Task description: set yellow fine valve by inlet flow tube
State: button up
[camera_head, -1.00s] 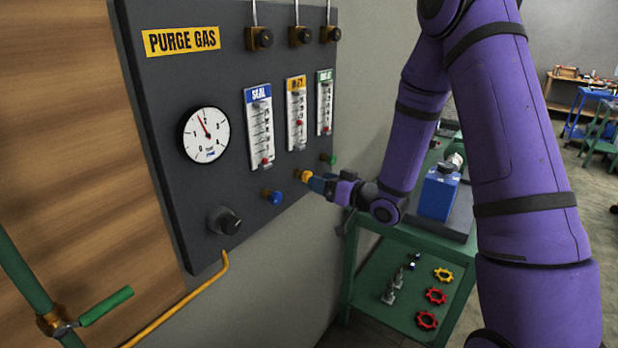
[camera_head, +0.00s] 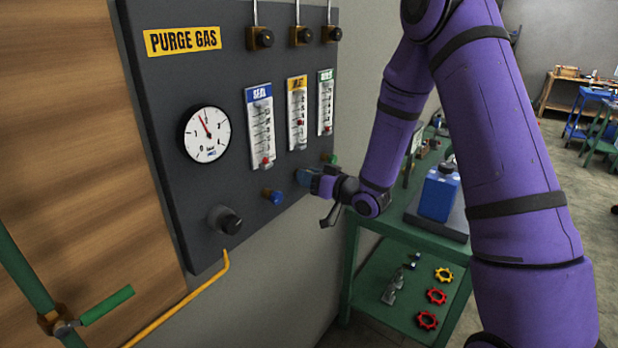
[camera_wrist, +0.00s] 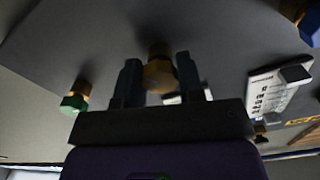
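The yellow fine valve (camera_wrist: 160,74) shows in the wrist view as a yellow knob on the dark panel, between my two fingers. My gripper (camera_wrist: 160,82) has one finger close against each side of it and looks shut on it. In the head view my gripper (camera_head: 308,178) is at the panel and hides the yellow valve. The inlet flow tube (camera_head: 297,118), under a yellow label, stands above the gripper, with a red float around its middle.
The blue valve (camera_head: 272,196) is to the left and the green valve (camera_head: 329,158) to the right. The seal flow tube (camera_head: 261,130) and a third tube (camera_head: 325,105) flank the inlet tube. A pressure gauge (camera_head: 205,134) is at left. A green bench (camera_head: 390,240) stands right of the panel.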

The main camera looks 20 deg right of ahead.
jog(key=shift+n, duration=1.5)
jog(key=o, duration=0.9)
jog(key=v, duration=1.1)
jog(key=shift+w, duration=0.1)
